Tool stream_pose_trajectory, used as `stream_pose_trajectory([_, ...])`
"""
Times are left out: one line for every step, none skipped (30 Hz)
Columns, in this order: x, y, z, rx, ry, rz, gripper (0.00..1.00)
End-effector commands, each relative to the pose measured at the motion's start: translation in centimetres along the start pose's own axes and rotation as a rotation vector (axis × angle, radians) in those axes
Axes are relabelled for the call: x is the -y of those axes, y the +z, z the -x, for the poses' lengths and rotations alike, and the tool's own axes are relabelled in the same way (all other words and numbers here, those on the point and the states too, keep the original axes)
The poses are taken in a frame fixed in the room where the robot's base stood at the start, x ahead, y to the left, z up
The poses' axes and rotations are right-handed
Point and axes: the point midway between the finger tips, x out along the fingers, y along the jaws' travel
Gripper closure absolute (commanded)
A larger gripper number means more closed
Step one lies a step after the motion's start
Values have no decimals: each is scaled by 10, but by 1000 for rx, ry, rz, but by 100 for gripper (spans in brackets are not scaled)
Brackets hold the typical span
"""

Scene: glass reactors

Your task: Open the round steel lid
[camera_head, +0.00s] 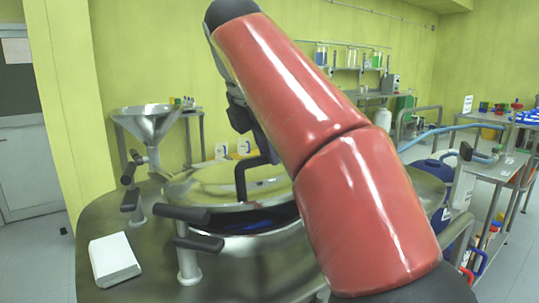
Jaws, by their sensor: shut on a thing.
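The round steel lid (215,183) is in the middle of the head view, over a round steel vessel (235,250). A dark gap with some blue shows between the lid's front edge and the vessel, so the lid stands partly raised at the front. A black bar handle (240,182) rises from the lid's top. My gripper (262,150) is dark, behind my red arm, and shut on this handle; its fingertips are partly hidden. A black grip (181,213) projects from the lid's front left edge. My arm hides the lid's right side.
A white box (113,259) lies on the steel table (150,278) at the left. A steel funnel (152,125) stands behind it. Black clamp grips (198,240) stick out at the vessel's front left. A blue container (436,171) and a hose are at the right.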

Motion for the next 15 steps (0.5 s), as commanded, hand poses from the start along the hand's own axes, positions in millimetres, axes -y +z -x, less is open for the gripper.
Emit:
stream_pose_trajectory([-3,0,-1,1,6,1,100])
stream_pose_trajectory([-3,0,-1,1,6,1,100])
stream_pose_trajectory([-3,0,-1,1,6,1,100])
stream_pose_trajectory([-3,-1,-2,1,6,1,100])
stream_pose_trajectory([-3,-1,-2,1,6,1,100])
stream_pose_trajectory([-3,-1,-2,1,6,1,100])
stream_pose_trajectory([-3,-1,-2,1,6,1,100])
stream_pose_trajectory([-3,-1,-2,1,6,2,83])
stream_pose_trajectory([-3,-1,-2,1,5,2,77])
stream_pose_trajectory([-3,-1,-2,1,5,2,73])
stream_pose_trajectory([-3,-1,-2,1,5,2,70])
stream_pose_trajectory([-3,-1,-2,1,5,2,64])
stream_pose_trajectory([-3,-1,-2,1,5,2,62])
stream_pose_trajectory([-2,-1,-2,1,5,1,62])
stream_pose_trajectory([-2,-1,-2,0,4,1,62])
